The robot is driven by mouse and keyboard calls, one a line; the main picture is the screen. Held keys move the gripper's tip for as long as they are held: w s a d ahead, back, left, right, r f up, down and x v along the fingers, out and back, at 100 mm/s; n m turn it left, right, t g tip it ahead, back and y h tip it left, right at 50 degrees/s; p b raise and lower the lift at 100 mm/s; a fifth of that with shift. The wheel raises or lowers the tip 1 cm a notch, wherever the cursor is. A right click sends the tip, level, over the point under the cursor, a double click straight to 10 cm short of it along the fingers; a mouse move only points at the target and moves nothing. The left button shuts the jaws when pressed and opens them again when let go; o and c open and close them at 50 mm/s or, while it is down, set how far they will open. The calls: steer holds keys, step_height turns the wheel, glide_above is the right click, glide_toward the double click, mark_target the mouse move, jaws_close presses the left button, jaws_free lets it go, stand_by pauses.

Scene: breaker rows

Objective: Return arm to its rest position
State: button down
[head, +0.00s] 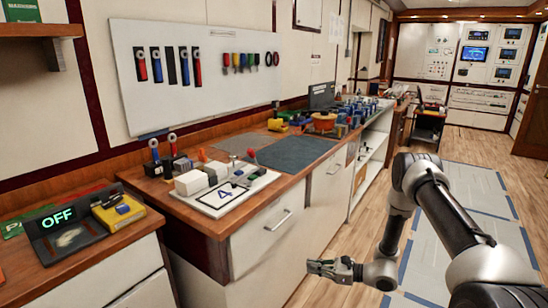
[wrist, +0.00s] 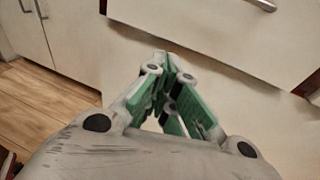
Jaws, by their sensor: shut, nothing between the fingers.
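My gripper (head: 322,267) is at the low middle of the head view, in front of the white cabinet drawers and below the counter top. It points left, toward the cabinet. My arm reaches down to it from the right side of the view, bent at a raised elbow. In the wrist view my gripper (wrist: 162,75) shows green-padded fingers brought together with nothing between them. The cabinet front fills most of the view behind them.
The wooden counter (head: 215,222) holds a white board (head: 224,192) with blocks and levers, and grey mats (head: 293,154). A lower counter with an OFF display (head: 60,217) stands at left. A drawer handle (head: 279,220) sticks out. Wooden floor with blue-taped panels (head: 425,262) lies right.

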steer(key=s+d+r+n+g, duration=0.2)
steer(key=s+r+n+g, duration=0.35)
steer(key=s, duration=0.45)
steer(key=s+d+r+n+t+h, duration=0.1)
steer(key=s+d+r+n+h, duration=0.4)
steer(key=r, duration=0.8)
steer(key=s+d+r+n+t+h, duration=0.1)
steer(key=s+d+r+n+h, duration=0.4)
steer(key=s+r, duration=0.4)
steer(key=s+d+r+n+t+h, duration=0.2)
steer(key=s+d+r+n+h, duration=0.3)
steer(key=r, duration=1.4)
steer(key=s+d+n, duration=0.2)
steer(key=d, duration=0.2)
steer(key=shift+r, duration=0.2)
